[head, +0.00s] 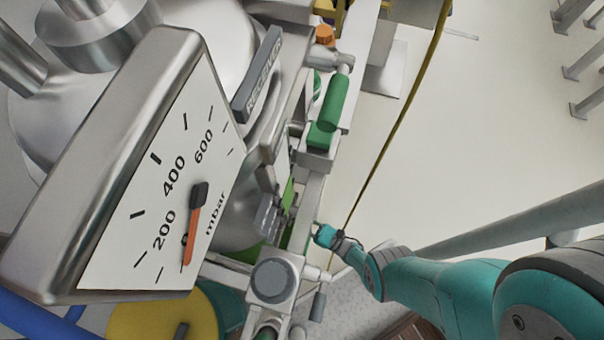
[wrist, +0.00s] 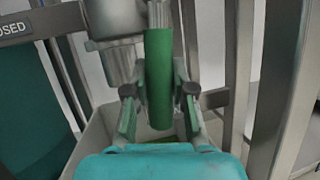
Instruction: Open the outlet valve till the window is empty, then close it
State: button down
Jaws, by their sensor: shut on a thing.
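In the wrist view a green lever handle (wrist: 159,78) hangs upright below a grey metal valve fitting (wrist: 118,22). My gripper (wrist: 159,108) has one finger on each side of the handle's lower part and is shut on it. In the head view my teal arm reaches in from the lower right. Its wrist end (head: 326,236) is beside the metal frame, and the fingers are hidden there. I cannot make out the window in either view.
A large gauge (head: 160,200) marked mbar fills the head view's left, with an orange and black pointer. A RECEIVER sign (head: 258,75) and another green handle (head: 333,103) are above the arm. Metal posts (wrist: 289,95) stand close at right.

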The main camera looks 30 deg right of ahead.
jog(key=shift+w, duration=0.1)
jog(key=c, duration=0.9)
grip_release()
jog(key=shift+c, duration=0.2)
jog(key=shift+r, duration=0.15)
jog(key=shift+r, duration=4.85)
